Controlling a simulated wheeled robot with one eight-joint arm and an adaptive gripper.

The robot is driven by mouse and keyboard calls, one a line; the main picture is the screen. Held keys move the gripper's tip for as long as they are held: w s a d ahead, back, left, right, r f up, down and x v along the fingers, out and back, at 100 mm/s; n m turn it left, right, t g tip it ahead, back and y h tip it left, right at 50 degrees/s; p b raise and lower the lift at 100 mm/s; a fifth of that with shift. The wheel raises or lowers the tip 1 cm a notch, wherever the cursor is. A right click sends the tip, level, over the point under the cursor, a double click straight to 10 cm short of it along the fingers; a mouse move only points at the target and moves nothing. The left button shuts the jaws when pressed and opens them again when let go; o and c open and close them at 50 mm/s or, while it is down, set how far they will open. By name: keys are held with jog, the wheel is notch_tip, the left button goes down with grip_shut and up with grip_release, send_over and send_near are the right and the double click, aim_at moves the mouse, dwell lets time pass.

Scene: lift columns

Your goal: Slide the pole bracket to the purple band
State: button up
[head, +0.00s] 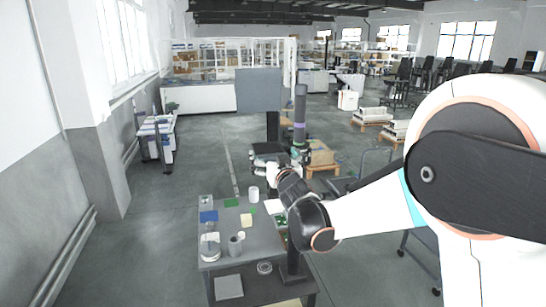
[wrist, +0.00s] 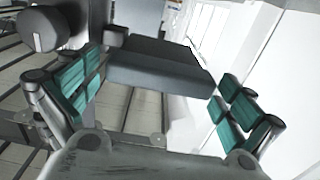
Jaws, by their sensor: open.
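A dark upright pole (head: 301,103) stands beyond my forearm, near the right side of the grey table. My gripper (head: 279,169) is beside the pole, below the purple band. In the wrist view my gripper (wrist: 160,100) is open, with its teal pads wide apart. A dark grey block (wrist: 160,68), which looks like part of the pole bracket, lies between and beyond the pads. I cannot tell whether a pad touches it. The rest of the bracket is hard to make out behind my wrist in the head view.
The grey table (head: 222,226) carries a white cup (head: 254,194), a grey mug (head: 235,245), a glass jar (head: 210,247) and a blue pad (head: 209,216). A grey panel (head: 258,90) stands behind. Open floor (head: 170,215) lies left of the table.

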jog(key=c, duration=1.4)
notch_tip(320, 180, up, 7)
jog(key=shift+r+p, duration=0.1)
jog(key=shift+p, duration=0.8)
jog(key=shift+c, duration=0.2)
jog(key=o, duration=1.4)
jog(key=shift+o, duration=0.2)
